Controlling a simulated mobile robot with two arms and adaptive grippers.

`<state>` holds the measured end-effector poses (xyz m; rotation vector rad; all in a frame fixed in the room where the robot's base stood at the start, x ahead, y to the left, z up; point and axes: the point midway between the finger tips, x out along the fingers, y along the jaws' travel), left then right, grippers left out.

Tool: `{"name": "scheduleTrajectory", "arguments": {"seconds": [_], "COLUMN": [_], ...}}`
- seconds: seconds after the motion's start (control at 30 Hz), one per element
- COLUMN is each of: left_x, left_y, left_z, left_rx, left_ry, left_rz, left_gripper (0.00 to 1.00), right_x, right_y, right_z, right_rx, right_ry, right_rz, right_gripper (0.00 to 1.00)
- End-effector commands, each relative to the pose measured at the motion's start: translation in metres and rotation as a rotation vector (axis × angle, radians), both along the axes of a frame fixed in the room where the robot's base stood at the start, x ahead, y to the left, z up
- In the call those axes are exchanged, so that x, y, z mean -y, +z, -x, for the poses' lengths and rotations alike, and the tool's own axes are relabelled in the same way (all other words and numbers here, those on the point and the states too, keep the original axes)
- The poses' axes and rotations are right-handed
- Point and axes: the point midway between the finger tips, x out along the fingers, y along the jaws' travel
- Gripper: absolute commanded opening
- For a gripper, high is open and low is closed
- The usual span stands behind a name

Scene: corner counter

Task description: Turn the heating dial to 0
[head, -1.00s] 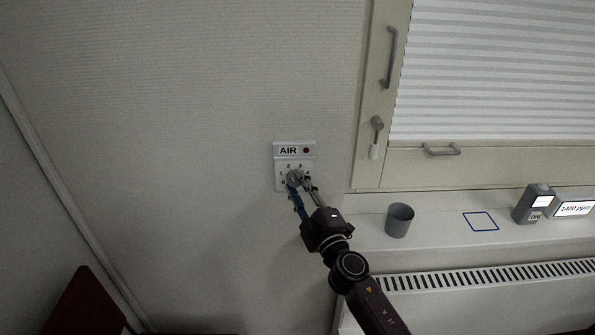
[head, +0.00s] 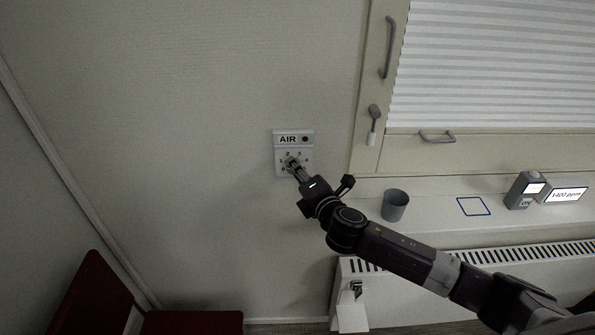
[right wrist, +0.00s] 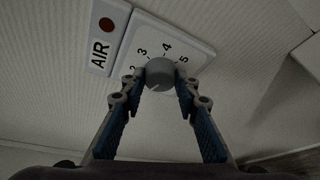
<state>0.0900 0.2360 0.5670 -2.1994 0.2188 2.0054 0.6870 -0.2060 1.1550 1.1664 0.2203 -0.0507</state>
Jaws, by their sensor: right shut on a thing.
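A white wall panel labelled AIR (head: 280,151) carries a round grey dial (right wrist: 160,74) with numbers around it; the numbers 3, 4 and 5 show clearly in the right wrist view. No label for heating is readable on it. My right gripper (head: 294,165) is at this dial, and its two fingers are shut on the dial's sides. In the head view the fingers cover much of the dial, and I cannot tell which number it points to. My left gripper is not in view.
A sill to the right holds a grey cup (head: 395,205), a blue square outline (head: 473,206), a small grey device (head: 524,189) and a 1400 ppm display (head: 566,196). A white radiator (head: 500,280) is below, with a white fitting (head: 351,312) at its left. Dark red seats stand lower left.

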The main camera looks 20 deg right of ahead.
Motion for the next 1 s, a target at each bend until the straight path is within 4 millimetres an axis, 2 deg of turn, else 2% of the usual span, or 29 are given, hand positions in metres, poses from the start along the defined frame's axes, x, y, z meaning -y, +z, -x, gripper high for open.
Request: {"name": "scheduleTrajectory", "arguments": {"seconds": [0.4, 0.97, 1.0], "left_x": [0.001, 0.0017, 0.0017], "left_y": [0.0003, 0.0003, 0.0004], "left_z": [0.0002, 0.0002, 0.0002], "left_rx": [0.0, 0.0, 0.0], "left_ry": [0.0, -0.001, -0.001], "left_rz": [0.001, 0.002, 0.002], "left_gripper": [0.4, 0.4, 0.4], "right_x": [-0.0013, -0.0016, -0.0017], "right_y": [-0.0013, -0.0021, -0.002], "right_z": [0.0005, 0.0008, 0.0007], "right_rx": [-0.057, -0.065, -0.064], "right_ry": [0.001, 0.001, 0.001], "right_rz": [0.181, 0.204, 0.204], "right_gripper": [0.05, 0.05, 0.33]}}
